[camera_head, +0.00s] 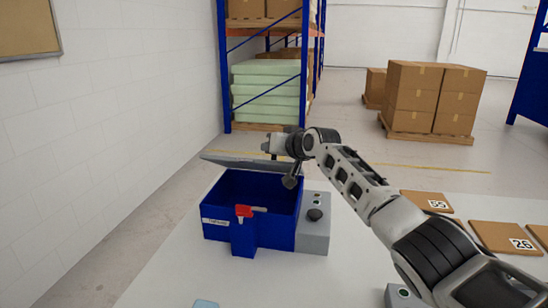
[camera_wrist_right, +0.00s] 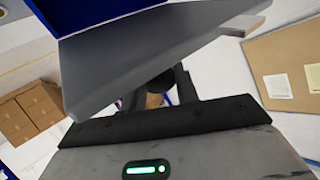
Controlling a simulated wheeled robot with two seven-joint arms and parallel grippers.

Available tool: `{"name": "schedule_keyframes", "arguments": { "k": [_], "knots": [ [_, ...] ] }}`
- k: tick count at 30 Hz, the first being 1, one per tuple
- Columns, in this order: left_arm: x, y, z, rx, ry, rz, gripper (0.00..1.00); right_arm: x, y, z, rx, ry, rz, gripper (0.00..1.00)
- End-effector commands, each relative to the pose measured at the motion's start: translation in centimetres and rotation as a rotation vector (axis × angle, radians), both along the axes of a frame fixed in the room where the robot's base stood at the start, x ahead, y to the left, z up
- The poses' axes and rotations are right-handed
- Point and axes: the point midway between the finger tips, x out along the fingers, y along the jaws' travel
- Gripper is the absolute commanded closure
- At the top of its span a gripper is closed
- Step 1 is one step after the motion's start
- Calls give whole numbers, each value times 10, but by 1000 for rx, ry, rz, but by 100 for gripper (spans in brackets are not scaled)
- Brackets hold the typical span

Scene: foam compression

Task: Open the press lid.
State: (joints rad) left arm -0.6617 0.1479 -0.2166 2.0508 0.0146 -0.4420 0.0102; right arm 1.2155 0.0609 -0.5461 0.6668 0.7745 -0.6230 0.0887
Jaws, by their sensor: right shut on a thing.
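The press is a blue box (camera_head: 225,222) with an open top, standing on the pale table. Its grey lid (camera_head: 232,163) is raised above the box's back edge, and I see into the blue interior. My right gripper (camera_head: 280,158) is at the lid's right end. In the right wrist view the lid is a grey slab (camera_wrist_right: 140,45) in front of the gripper (camera_wrist_right: 160,88), which is shut on a part of it. The exact contact is partly hidden by the slab. My left gripper is in neither view.
A red-tipped latch (camera_head: 243,211) is on the box's front. A grey control unit (camera_head: 314,238) with a dark knob stands against its right side. Numbered brown boards (camera_head: 505,238) lie at the right. A light blue piece (camera_head: 206,303) lies at the front. The table's front middle is clear.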

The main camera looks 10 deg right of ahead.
Motion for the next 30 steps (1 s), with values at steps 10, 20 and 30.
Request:
{"name": "schedule_keyframes", "arguments": {
  "k": [10, 20, 30],
  "knots": [
    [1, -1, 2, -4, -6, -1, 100, 5, -3, 10, -5, -20, -3, 100],
    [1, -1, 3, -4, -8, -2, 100, 5, -3, 9, -5, -19, -3, 50],
    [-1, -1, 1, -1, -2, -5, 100, 3, -4, 8, -2, -13, -2, 50]
  ]
}}
